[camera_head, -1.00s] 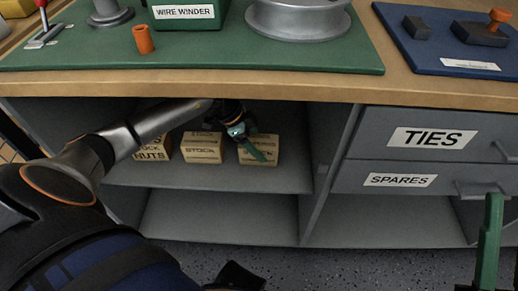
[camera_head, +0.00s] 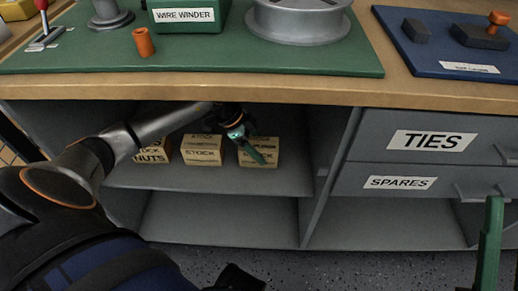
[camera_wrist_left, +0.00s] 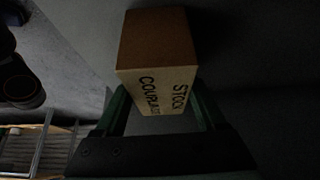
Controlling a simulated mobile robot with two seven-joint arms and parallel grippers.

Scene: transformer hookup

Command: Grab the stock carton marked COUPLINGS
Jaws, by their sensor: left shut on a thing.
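The COUPLINGS carton (camera_head: 271,149) is a small tan box at the right end of a row on the upper shelf under the bench. In the left wrist view the carton (camera_wrist_left: 160,50) shows printed STOCK and a partly covered COUPLINGS, with a brown face beyond. My left gripper (camera_head: 256,156) reaches into the shelf space, and its green fingers lie on either side of the carton, shut on it. The carton still appears to be at shelf level. Part of its front is hidden by a finger. One green finger of my right gripper (camera_head: 490,245) shows at the lower right.
A STOCK carton (camera_head: 203,150) stands just left of it, and a NUTS carton (camera_head: 153,155) is partly behind my left arm. The wooden bench edge (camera_head: 270,91) hangs above the shelf (camera_head: 215,180). A grey divider (camera_head: 333,170) and drawers are to the right.

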